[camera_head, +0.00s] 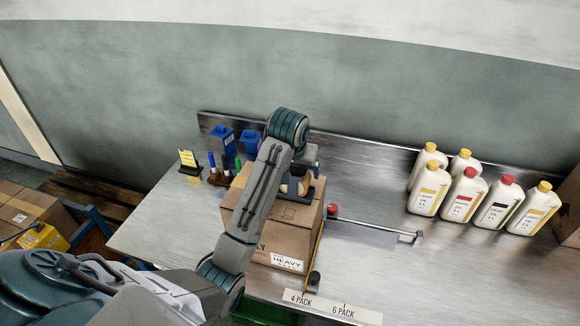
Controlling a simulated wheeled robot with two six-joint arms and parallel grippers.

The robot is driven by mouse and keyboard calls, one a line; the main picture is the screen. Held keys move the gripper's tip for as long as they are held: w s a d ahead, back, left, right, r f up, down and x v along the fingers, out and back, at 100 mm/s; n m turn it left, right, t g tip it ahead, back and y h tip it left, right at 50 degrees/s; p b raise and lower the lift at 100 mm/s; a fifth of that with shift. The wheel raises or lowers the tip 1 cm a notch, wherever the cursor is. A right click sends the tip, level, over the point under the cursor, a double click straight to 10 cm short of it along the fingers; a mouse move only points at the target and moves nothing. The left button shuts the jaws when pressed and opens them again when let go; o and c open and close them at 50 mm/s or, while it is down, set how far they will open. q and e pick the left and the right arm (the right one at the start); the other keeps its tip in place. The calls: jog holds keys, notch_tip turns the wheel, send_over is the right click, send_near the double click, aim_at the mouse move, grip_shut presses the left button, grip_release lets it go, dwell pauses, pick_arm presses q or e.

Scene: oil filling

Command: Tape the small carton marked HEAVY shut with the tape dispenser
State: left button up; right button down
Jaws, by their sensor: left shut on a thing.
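The small brown carton (275,238) stands on the steel bench, with a white HEAVY label (287,263) on its front face. My left arm crosses in front of it and hides part of its left side and top. My left gripper (304,172) is above the far part of the carton's top, pointing down. It is shut on what looks like the tape dispenser (297,188), of which a tan, roll-like part shows. Whether the dispenser touches the carton, and whether tape lies on the top seam, I cannot tell. My right gripper is out of view.
Several white bottles (465,193) with yellow or red caps stand at the right. A metal bar (375,229) with a red knob (332,209) lies right of the carton. Markers (219,172) and blue holders (222,137) are behind left. A 4 PACK / 6 PACK strip (325,307) marks the front.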

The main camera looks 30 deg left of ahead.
pick_arm(q)
jog(key=shift+w+d, duration=0.25)
jog(key=shift+d, duration=0.7)
jog(key=shift+w+d, duration=0.2)
jog(key=shift+d, duration=0.7)
jog(key=shift+d, duration=0.15)
jog(key=shift+w+d, duration=0.2)
jog(key=shift+d, duration=0.35)
jog(key=shift+w+d, duration=0.15)
jog(key=shift+d, duration=0.35)
jog(key=shift+a, duration=0.15)
jog(key=shift+s, duration=0.1)
